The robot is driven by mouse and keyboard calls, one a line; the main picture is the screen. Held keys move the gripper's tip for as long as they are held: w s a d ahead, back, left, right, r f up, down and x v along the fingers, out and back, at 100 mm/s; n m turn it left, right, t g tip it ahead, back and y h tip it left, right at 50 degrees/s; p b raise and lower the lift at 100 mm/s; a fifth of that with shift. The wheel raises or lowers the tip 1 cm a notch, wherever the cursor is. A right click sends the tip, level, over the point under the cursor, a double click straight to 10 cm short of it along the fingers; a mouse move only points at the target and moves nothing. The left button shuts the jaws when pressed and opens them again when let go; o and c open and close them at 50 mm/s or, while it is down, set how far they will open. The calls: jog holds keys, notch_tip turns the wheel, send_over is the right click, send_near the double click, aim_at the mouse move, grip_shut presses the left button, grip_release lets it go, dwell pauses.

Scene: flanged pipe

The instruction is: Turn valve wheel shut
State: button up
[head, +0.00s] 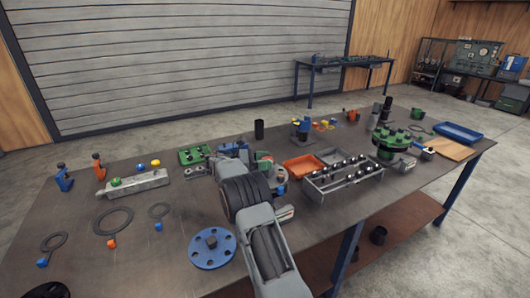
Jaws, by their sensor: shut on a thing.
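My arm reaches forward from the bottom middle of the head view, over the table. My gripper (232,151) is at its far end, mostly hidden behind my own wrist. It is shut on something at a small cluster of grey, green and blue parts. A bit of blue there looks like the rim of the valve wheel (241,144), but most of it is hidden, so its turn angle cannot be told. A green and grey body (265,160) with a red part stands just right of the gripper. A green flanged pipe piece (390,142) with bolts stands upright at the right.
A blue round flange (212,249) lies left of my arm. A grey rack of bolts (343,178) and an orange tray (303,166) stand close to its right. A black cylinder (259,129) stands behind. Gasket rings (113,221) lie left.

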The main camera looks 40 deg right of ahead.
jog(key=shift+m+g+y+p, duration=0.5)
jog(key=shift+m+g+p, duration=0.2)
jog(key=shift+g, duration=0.1)
jog(key=o, duration=0.9)
jog(key=shift+o, duration=0.2)
